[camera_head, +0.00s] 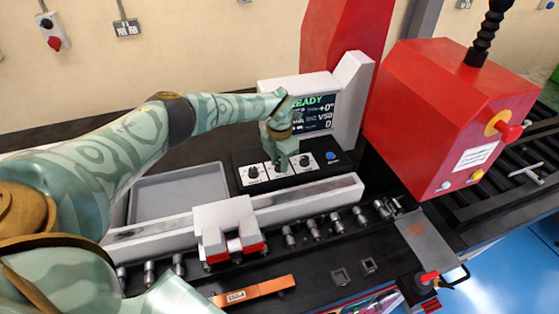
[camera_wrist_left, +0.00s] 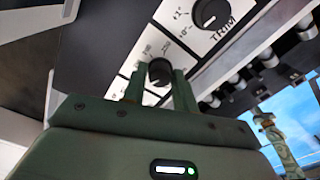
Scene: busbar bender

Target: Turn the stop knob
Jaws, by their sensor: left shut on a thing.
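A black control panel (camera_head: 237,161) with several white-plated knobs stands below the display (camera_head: 317,112). My left gripper (camera_head: 281,166) reaches down onto the middle knob and is shut on it; its fingers hide most of that knob. In the left wrist view the dark round knob (camera_wrist_left: 160,72) sits between the two fingertips, and its name label is hidden. A knob labelled TRIM (camera_wrist_left: 212,12) is to its right. The left knob (camera_head: 253,172) and the right knob (camera_head: 305,160) are free. The display shows READY, +0° and 0. I do not see my right gripper.
A blue button (camera_head: 331,156) is at the panel's right. A grey tray (camera_head: 180,193) lies to the left. A white rail (camera_head: 310,197), rollers and a copper bar (camera_head: 262,289) are in front. A red machine housing (camera_head: 440,110) stands to the right.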

